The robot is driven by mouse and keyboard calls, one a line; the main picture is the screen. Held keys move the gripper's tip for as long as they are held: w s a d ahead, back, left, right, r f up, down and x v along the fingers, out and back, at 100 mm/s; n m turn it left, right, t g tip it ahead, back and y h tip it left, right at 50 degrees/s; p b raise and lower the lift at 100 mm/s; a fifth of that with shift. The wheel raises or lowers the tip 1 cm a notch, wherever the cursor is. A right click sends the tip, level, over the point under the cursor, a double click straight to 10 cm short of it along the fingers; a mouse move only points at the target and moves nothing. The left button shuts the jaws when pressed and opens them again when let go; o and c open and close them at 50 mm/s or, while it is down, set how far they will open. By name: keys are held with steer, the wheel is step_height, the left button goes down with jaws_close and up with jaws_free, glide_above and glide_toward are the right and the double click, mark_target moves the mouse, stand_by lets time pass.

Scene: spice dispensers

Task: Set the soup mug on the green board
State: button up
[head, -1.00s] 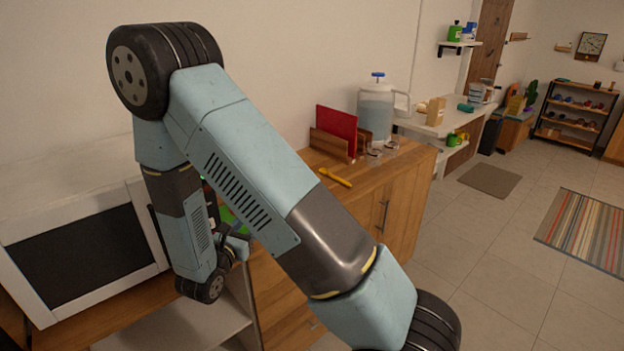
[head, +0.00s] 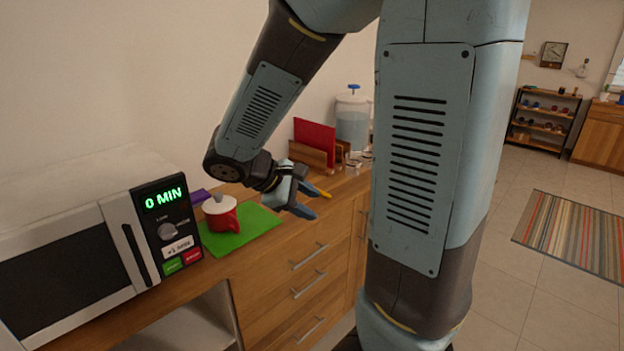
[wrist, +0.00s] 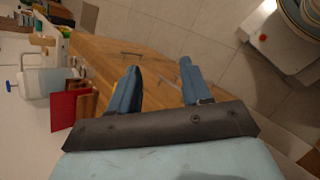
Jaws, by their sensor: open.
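The soup mug (head: 222,216) is red with a pale lid and dark knob. In the head view it sits upright on the green board (head: 262,222), near the board's left part, on the wooden counter beside the microwave. My gripper (head: 315,203) is to the right of the mug and board, apart from both, above the counter's front edge. Its blue fingers are spread and empty. In the wrist view my gripper (wrist: 160,68) is open with nothing between the fingers, and neither mug nor board shows.
The microwave (head: 95,235) stands at the left, door shut, display reading 0 MIN. A purple object (head: 200,196) lies behind the mug. A red board in a wooden rack (head: 312,155), a yellow-handled utensil (head: 322,193) and a water dispenser (head: 352,122) stand further right.

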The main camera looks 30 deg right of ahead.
steer(key=s+a+r+m+t+y, duration=0.4)
steer(key=s+r+m+t+y, duration=0.1)
steer(key=s+r+m+y, duration=0.4)
step_height(320, 180, up, 2)
steer(key=shift+s+r+t, duration=0.15)
steer(key=shift+s+t, duration=0.15)
steer(key=shift+s, duration=0.35)
steer(key=shift+a, duration=0.1)
steer(key=shift+c, duration=0.5)
